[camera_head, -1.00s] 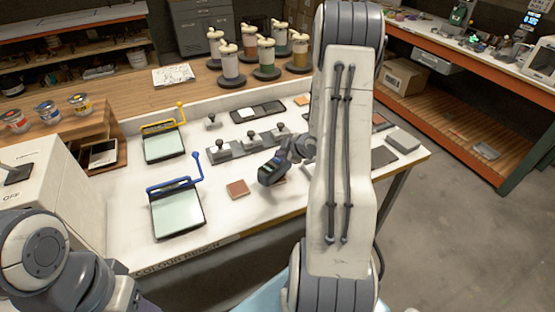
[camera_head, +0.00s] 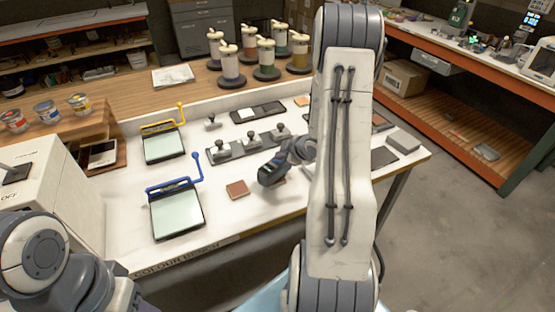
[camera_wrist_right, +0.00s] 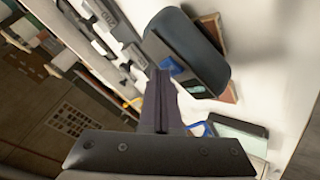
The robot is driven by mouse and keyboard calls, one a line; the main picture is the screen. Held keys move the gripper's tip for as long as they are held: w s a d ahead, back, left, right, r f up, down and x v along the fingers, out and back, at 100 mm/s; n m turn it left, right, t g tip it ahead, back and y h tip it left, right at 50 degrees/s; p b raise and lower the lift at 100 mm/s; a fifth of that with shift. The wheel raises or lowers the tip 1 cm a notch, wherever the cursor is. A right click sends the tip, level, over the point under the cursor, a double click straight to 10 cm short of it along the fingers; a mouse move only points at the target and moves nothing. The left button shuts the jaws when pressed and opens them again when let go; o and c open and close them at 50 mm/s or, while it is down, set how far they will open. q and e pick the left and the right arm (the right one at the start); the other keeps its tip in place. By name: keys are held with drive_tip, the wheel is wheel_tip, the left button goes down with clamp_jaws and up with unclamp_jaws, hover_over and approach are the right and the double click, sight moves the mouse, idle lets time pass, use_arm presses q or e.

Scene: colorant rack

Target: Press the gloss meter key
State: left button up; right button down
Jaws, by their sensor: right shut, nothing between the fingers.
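The gloss meter (camera_head: 268,175) is a dark, rounded block on the white bench, just left of my right arm. In the right wrist view the gloss meter (camera_wrist_right: 190,42) has blue patches on its side, one of them close to my fingertips; I take this one (camera_wrist_right: 176,66) for the key, but cannot be sure. My right gripper (camera_wrist_right: 162,76) is shut and empty, with its tips at or very near the meter; whether they touch cannot be told. In the head view my right gripper (camera_head: 285,160) is small and partly hidden. My left gripper is out of view.
A brown tile (camera_head: 237,189) lies left of the meter. A grey block with several knobs (camera_head: 228,153) sits behind. Jars on dark bases (camera_head: 231,70) stand at the back.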

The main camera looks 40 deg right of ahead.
sight(280, 161)
drive_tip(key=shift+r+p, duration=0.6)
drive_tip(key=shift+r, duration=0.15)
drive_tip(key=shift+r, duration=0.1)
wheel_tip(280, 161, up, 5)
drive_tip(key=p, duration=0.4)
drive_tip(key=shift+p, duration=0.3)
